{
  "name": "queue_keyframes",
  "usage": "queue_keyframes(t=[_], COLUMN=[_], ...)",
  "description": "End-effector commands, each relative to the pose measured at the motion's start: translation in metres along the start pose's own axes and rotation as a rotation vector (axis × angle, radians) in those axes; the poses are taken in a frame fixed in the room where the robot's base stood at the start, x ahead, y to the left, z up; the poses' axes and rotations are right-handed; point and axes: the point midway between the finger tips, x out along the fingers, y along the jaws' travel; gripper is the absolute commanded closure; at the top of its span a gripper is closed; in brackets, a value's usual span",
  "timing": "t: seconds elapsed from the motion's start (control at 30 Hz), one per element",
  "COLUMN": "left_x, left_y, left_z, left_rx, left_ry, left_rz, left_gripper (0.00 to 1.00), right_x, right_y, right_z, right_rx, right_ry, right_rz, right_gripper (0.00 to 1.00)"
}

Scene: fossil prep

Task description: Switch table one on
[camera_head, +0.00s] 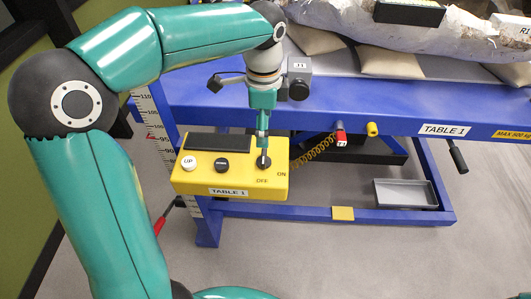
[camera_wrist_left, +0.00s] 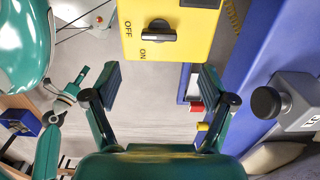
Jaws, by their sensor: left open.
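The yellow control box (camera_head: 225,178), labelled TABLE 1, sits at the left end of table one (camera_head: 410,112). Its black rotary switch (camera_head: 263,162) is marked OFF and ON. In the left wrist view the switch (camera_wrist_left: 158,33) shows its bar lying across, pointing toward OFF. My left gripper (camera_head: 263,147) points down just above the switch, seen edge-on. In the left wrist view my left gripper (camera_wrist_left: 160,76) is open and empty, the switch ahead between its spread fingers. A teal and black part at the left of that view appears to be my right gripper (camera_wrist_left: 68,92); its jaws are unclear.
The box also carries a white UP button (camera_head: 190,164) and a black button (camera_head: 221,164). A coiled orange cable (camera_head: 315,150) runs beside it. A grey clamp (camera_head: 298,68) sticks out near my left wrist.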

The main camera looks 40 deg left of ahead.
Motion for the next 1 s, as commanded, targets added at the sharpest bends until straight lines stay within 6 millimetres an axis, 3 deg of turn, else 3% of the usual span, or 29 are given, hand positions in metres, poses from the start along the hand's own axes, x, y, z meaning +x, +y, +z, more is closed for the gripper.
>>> queue_keyframes(t=[0.2, 0.5, 0.93, 1.0], left_x=[0.049, 0.093, 0.101, 0.101], left_y=[0.001, 0.0, 0.0, 0.0], left_z=[0.001, 0.001, 0.0, 0.0], left_rx=[0.0, -0.001, -0.001, -0.001], left_ry=[-0.003, -0.002, 0.0, 0.0], left_rz=[0.005, 0.002, 0.0, 0.0], left_gripper=[0.17, 0.17, 0.17, 0.28], right_x=[0.001, 0.0, 0.0, 0.0], right_y=[0.0, 0.0, 0.0, 0.0], right_z=[0.0, 0.0, 0.0, 0.0], right_rx=[0.0, 0.0, 0.0, 0.0], right_ry=[0.0, 0.0, 0.0, 0.0], right_rz=[0.0, 0.0, 0.0, 0.0], right_gripper=[0.6, 0.6, 0.6, 0.6])
